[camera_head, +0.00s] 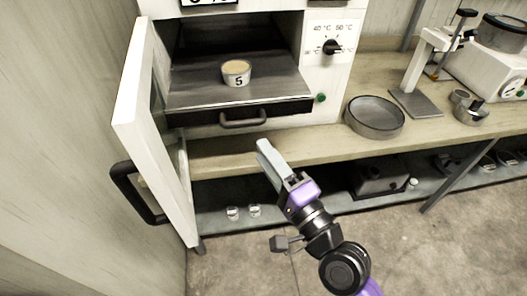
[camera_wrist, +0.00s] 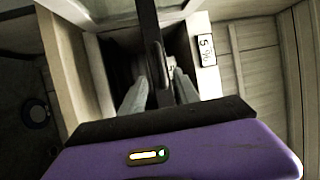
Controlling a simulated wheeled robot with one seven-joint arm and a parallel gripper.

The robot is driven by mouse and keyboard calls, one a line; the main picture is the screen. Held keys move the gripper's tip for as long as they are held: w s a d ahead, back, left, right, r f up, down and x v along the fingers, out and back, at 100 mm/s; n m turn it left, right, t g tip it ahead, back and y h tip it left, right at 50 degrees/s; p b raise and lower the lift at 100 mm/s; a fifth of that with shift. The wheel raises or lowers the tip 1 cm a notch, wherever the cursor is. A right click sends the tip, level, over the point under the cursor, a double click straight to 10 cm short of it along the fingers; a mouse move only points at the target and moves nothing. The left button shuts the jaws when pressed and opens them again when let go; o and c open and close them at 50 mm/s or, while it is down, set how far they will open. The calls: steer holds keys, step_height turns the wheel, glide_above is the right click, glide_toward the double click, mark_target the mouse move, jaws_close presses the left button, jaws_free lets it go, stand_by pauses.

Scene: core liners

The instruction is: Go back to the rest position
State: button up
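My gripper (camera_head: 264,150) is in front of the oven, below the tray handle and near the bench's front edge in the head view. Its two pale fingers also show in the wrist view (camera_wrist: 160,88), spread apart with nothing visibly held between them. A small cup marked 5 (camera_head: 236,74) with pale yellowish contents stands upright on the tray inside the oven. The gripper is apart from the cup.
The white oven (camera_head: 322,85) has its door (camera_head: 150,120) swung open on the left. The dark tray (camera_head: 190,93) has a front handle (camera_head: 242,119). A round pan (camera_head: 375,117) and a stand (camera_head: 420,75) are on the bench (camera_head: 300,145) at right. Concrete floor lies below.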

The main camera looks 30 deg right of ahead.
steer(key=s+f+n+g, duration=0.1)
steer(key=s+f+n, duration=0.2)
steer(key=s, duration=0.7)
steer(key=s+f+n+g+h, duration=0.1)
steer(key=s+f+n+g, duration=0.1)
steer(key=s+n, duration=0.5)
steer(key=s+f+n+g, duration=0.2)
steer(key=s+n, duration=0.4)
steer(key=s, duration=0.8)
steer(key=shift+d+f+h, duration=0.4)
steer(key=shift+d+f, duration=0.05)
steer(key=shift+f, duration=0.45)
